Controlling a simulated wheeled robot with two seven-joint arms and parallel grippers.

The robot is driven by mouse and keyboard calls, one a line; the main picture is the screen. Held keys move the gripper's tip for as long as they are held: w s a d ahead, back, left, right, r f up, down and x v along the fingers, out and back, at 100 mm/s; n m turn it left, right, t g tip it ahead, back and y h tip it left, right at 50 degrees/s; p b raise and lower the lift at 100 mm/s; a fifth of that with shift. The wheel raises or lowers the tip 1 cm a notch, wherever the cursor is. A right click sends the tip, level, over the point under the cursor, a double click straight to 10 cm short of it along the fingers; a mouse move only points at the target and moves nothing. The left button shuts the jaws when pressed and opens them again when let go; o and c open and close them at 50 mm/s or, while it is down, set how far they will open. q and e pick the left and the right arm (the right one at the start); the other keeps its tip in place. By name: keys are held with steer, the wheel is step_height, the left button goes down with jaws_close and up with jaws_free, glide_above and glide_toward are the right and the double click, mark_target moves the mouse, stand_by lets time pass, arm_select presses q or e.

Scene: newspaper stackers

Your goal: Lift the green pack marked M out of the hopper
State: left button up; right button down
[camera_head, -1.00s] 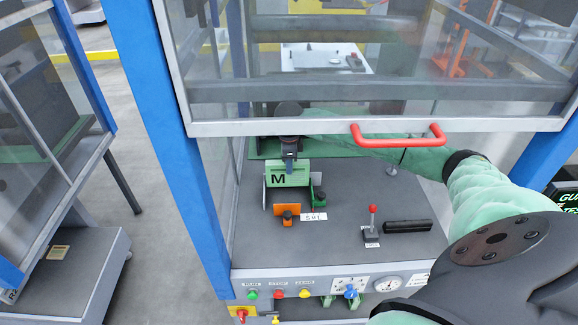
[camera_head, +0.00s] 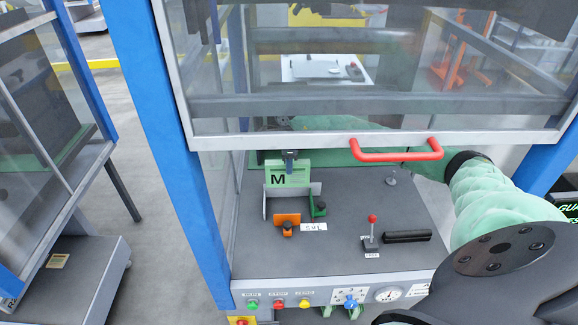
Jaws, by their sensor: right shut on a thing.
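The green pack marked M (camera_head: 290,179) is upright in the hopper, a small holder with grey side plates (camera_head: 315,190), an orange block (camera_head: 287,219) and a green block (camera_head: 318,206). My right gripper (camera_head: 290,160) comes down from above and is shut on the pack's top edge. The pack's lower part sits between the side plates, and I cannot tell whether it touches the deck. My left gripper is not in view.
A raised clear guard with a red handle (camera_head: 397,153) hangs over my right forearm. Blue posts (camera_head: 160,130) flank the grey deck (camera_head: 350,260). A red-knobbed lever (camera_head: 371,232) and a black bar (camera_head: 407,236) stand on the deck's right. Buttons line the front panel.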

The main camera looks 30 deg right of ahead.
steer(key=shift+s+r, duration=0.1)
steer(key=shift+r, duration=0.05)
steer(key=s+a+r+b, duration=0.1)
steer(key=s+a+b, duration=0.3)
steer(key=s+a, duration=1.2)
steer(key=s, duration=0.3)
steer(key=shift+s+r+n+b, duration=0.3)
steer(key=shift+s+r+b, duration=0.05)
steer(key=shift+s+r, duration=0.05)
stand_by(1.5)
steer(key=shift+w, duration=0.1)
stand_by(0.4)
